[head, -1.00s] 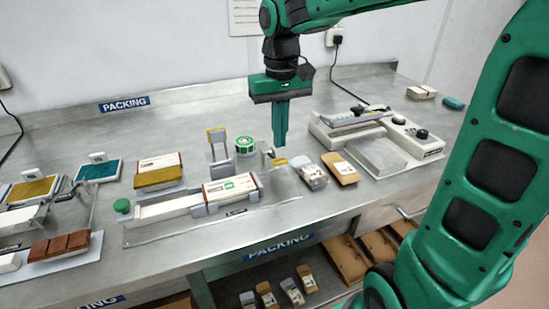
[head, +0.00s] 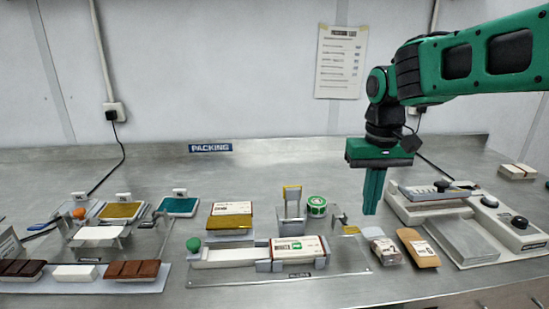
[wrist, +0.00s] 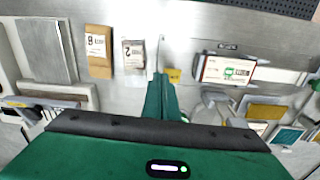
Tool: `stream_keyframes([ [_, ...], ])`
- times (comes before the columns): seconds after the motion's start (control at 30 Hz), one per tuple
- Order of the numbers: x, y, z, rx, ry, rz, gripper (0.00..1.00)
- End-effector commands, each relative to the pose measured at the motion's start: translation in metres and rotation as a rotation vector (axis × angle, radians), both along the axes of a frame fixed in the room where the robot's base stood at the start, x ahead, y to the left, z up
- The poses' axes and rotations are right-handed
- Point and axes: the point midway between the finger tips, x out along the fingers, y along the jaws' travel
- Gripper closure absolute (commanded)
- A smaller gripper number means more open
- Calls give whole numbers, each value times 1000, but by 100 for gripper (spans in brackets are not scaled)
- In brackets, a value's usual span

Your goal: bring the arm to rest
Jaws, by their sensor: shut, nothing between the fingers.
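My gripper (head: 372,192) is green and points straight down above the steel bench, between the round green tape roll and the sealing machine. Its fingers are shut together with nothing between them. In the wrist view the shut fingers (wrist: 160,98) show above the bench, close to a small yellow part of the packing fixture. The fingers appear clear of the objects below them.
A fixture (head: 225,258) holds a white labelled box (head: 298,249). Two small packs, grey (head: 383,248) and brown (head: 418,249), lie right of it. A sealing machine (head: 470,240) stands at right. Chocolate bars (head: 132,270) and colour trays sit left. Bare bench lies along the back.

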Motion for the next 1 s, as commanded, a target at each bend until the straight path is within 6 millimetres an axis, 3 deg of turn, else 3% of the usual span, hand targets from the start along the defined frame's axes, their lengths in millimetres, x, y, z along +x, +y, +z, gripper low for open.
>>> stream_keyframes([
  [0.2, -86, -89, -28, -22, -4, -230, 100],
  [0.3, -132, -118, -47, -15, -3, -331, 100],
  [0.4, -172, -136, -65, -3, -1, -413, 100],
  [0.5, -200, -144, -80, 10, 3, -466, 100],
  [0.67, -218, -148, -89, 20, 5, -500, 100],
  [1.0, -218, -148, -90, 21, 6, -500, 100],
])
